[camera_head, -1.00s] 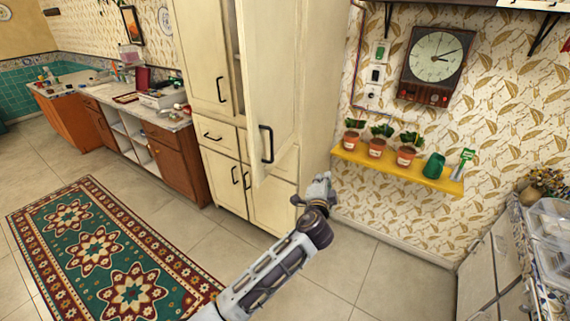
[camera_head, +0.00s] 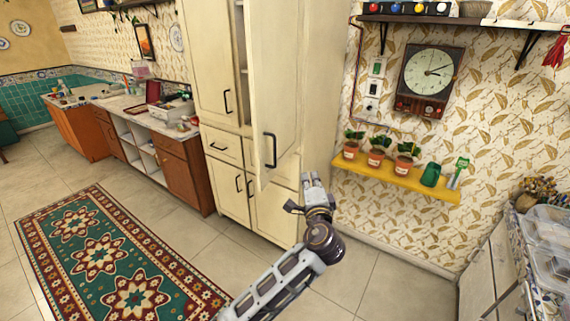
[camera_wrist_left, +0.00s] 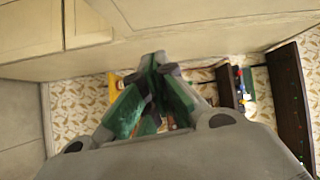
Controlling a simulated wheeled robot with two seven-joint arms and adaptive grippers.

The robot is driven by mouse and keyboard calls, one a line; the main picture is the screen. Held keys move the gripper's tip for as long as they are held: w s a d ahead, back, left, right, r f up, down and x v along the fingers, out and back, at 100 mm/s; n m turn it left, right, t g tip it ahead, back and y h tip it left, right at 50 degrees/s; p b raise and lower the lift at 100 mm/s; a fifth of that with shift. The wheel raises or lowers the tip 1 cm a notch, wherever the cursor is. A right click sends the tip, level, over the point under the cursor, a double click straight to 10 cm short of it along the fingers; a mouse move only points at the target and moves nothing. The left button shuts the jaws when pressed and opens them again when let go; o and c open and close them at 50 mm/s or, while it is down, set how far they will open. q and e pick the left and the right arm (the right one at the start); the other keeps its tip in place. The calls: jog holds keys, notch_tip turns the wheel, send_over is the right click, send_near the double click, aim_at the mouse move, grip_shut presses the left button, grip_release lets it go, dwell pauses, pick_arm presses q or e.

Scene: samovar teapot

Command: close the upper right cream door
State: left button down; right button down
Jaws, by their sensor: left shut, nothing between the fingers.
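The upper right cream door (camera_head: 287,70) belongs to the tall cream cabinet (camera_head: 212,55) and stands ajar, swung out toward me. A dark gap with shelves shows along its left edge. Its black handle (camera_head: 270,150) is near the lower left of the door. My left gripper (camera_head: 312,180) is just below and right of the door's lower right corner, close to it; I cannot tell whether it touches. In the left wrist view the gripper's green-padded fingers (camera_wrist_left: 152,95) are shut and empty, below a cream panel edge. My right gripper is out of view.
A yellow shelf (camera_head: 400,180) with potted plants is on the wall right of the cabinet. Open tiled floor lies before the cabinet.

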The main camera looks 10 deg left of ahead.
pick_arm(q)
jog(key=a, duration=0.1)
jog(key=y, duration=0.1)
jog(key=a+f+g+y, duration=0.1)
jog(key=shift+s+a, duration=0.35)
jog(key=shift+s, duration=0.05)
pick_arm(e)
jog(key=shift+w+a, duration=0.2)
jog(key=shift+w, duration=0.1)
pick_arm(q)
jog(key=shift+w, duration=0.1)
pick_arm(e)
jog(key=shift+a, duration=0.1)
